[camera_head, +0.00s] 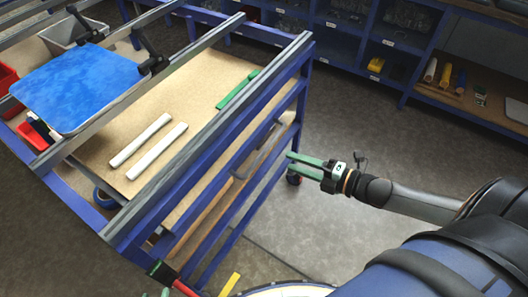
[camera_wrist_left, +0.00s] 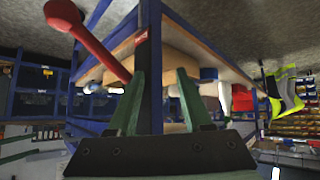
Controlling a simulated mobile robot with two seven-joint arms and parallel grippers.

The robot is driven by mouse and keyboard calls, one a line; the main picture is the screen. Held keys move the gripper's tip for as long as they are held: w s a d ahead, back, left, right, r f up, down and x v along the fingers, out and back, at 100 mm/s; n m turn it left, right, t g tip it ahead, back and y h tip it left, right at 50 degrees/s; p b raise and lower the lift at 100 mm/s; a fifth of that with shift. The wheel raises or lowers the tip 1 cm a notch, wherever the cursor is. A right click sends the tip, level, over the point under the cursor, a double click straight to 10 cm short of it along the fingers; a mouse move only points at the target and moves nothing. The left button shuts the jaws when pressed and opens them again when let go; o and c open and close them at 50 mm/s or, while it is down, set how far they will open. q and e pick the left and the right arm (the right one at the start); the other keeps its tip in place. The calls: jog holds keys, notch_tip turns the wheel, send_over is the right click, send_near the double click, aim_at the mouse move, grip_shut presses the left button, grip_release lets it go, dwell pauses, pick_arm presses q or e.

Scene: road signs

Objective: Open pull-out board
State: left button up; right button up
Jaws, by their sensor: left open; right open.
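A wooden board (camera_head: 190,90) lies in the blue-framed cart (camera_head: 215,165) in the head view, with two white bars (camera_head: 150,145) and a green strip (camera_head: 238,90) on it. I cannot tell whether it is the pull-out board. A red lever (camera_head: 184,288) sits at the cart's near lower corner; in the left wrist view the red lever (camera_wrist_left: 90,45) ends in a round knob. My left gripper (camera_wrist_left: 160,73) is open near the lever and a dark post; only its tips show at the head view's bottom edge. My right gripper (camera_head: 308,165) is open and empty, right of the cart.
Grey rails cross above the board, with a blue panel (camera_head: 78,85), a grey bin (camera_head: 72,33) and red bins (camera_head: 32,135) at left. Blue shelving (camera_head: 325,35) stands at the back. The floor (camera_head: 370,130) right of the cart is clear.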

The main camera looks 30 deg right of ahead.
aim_at(264, 151)
jog(key=b+x, duration=0.1)
jog(key=x, duration=0.9)
jog(key=shift+w+a, duration=0.1)
jog(key=shift+a, duration=0.05)
grip_shut()
jog(key=shift+f, duration=0.1)
dwell(1.2)
